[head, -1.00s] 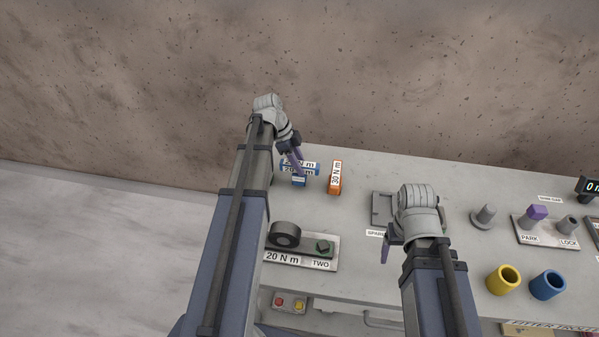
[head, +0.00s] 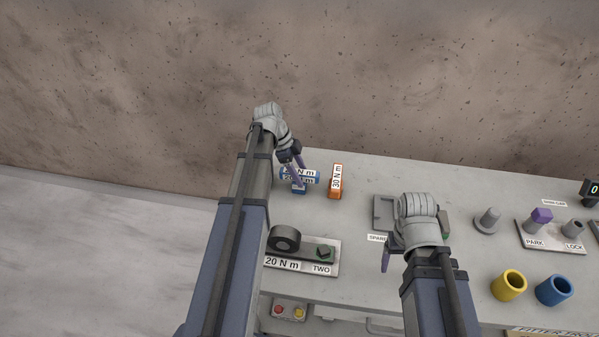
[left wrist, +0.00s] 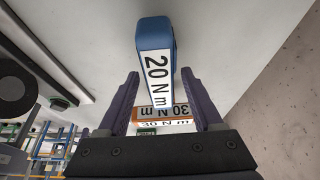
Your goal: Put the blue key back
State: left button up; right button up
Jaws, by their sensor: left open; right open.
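The blue key (head: 300,188), labelled 20 N m, stands on the grey bench near its back edge. In the left wrist view the blue key (left wrist: 155,36) reaches in between my left gripper's fingers. My left gripper (head: 299,179) is open at the key, and a finger covers part of its label in the head view. In the left wrist view the left gripper's fingers (left wrist: 160,76) stand apart on either side of the key; I cannot tell whether either touches. My right gripper (head: 386,257) is open and empty above the bench, in front of the spare plate.
An orange key (head: 336,181), labelled 30 N m, stands just right of the blue one. A fixture plate (head: 300,263) marked 20 N m and TWO lies in front. The spare plate (head: 383,210), a park/lock plate (head: 552,241), yellow (head: 509,285) and blue (head: 554,290) cups are farther right.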

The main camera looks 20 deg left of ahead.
pick_arm(q)
jog(key=shift+r, duration=0.1)
pick_arm(e)
jog(key=shift+r, duration=0.15)
pick_arm(q)
jog(key=shift+a+r+p, duration=0.1)
jog(key=shift+r+p, duration=0.4)
jog(key=shift+p, duration=0.15)
pick_arm(e)
jog(key=shift+r, duration=0.5)
pick_arm(q)
jog(key=p+v, duration=1)
jog(key=v, duration=0.1)
pick_arm(e)
notch_tip(320, 180, up, 10)
pick_arm(q)
jog(key=shift+a, duration=0.1)
